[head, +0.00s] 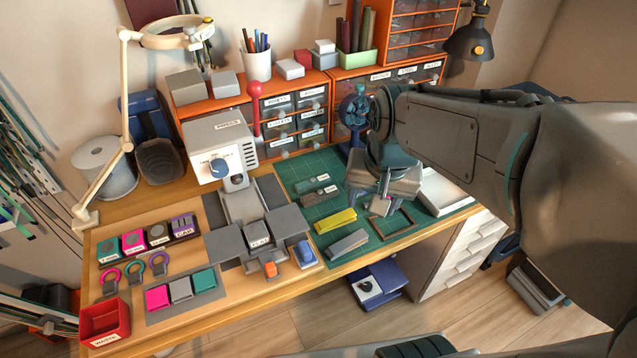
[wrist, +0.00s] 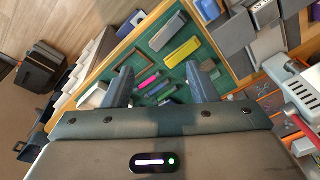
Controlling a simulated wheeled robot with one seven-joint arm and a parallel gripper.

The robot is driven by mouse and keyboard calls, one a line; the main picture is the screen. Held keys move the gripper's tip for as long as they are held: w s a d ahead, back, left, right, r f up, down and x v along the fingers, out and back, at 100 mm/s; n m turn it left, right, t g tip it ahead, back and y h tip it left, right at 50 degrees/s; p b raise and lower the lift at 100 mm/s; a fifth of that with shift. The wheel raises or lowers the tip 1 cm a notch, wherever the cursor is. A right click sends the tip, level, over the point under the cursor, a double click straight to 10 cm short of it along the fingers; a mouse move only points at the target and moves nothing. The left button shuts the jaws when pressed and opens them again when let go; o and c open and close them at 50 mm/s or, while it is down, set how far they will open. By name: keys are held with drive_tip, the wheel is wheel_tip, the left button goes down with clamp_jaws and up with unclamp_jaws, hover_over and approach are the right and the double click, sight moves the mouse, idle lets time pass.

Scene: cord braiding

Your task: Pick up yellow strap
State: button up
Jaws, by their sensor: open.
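The yellow strap (head: 335,221) lies flat on the green cutting mat (head: 289,167), left of my gripper in the head view. In the wrist view the yellow strap (wrist: 181,52) shows beyond the fingertips, a little to the right of centre. My gripper (head: 383,196) hangs over the mat, apart from the strap. In the wrist view my gripper (wrist: 160,70) has its two fingers spread wide with nothing held between them. A small pink piece (wrist: 148,83) shows beneath the gap between the fingers.
A grey block (head: 347,244) lies just in front of the yellow strap, close beside it. Grey and dark labelled pieces (head: 318,188) lie behind it. A brown frame (head: 391,225) lies to its right. The white press machine (head: 222,148) stands to the left, orange drawer units (head: 297,122) behind.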

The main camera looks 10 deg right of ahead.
drive_tip(key=w+a+f+m+g+b, duration=0.1)
drive_tip(key=w+f+m+b, duration=0.2)
drive_tip(key=w+f+m, duration=0.35)
drive_tip(key=w+a+f+m+g+b, duration=0.1)
drive_tip(key=w+f+m+b, duration=0.2)
drive_tip(key=w, duration=0.6)
drive_tip(key=m, duration=0.1)
hover_over(343, 217)
drive_tip(key=f, duration=0.8)
drive_tip(key=shift+a+f, duration=0.1)
drive_tip(key=shift+a, duration=0.1)
drive_tip(key=f, duration=0.3)
drive_tip(key=f+b, duration=0.1)
drive_tip(key=f, duration=0.1)
drive_tip(key=shift+d+f, duration=0.25)
drive_tip(key=shift+f, duration=0.05)
drive_tip(key=c, duration=1)
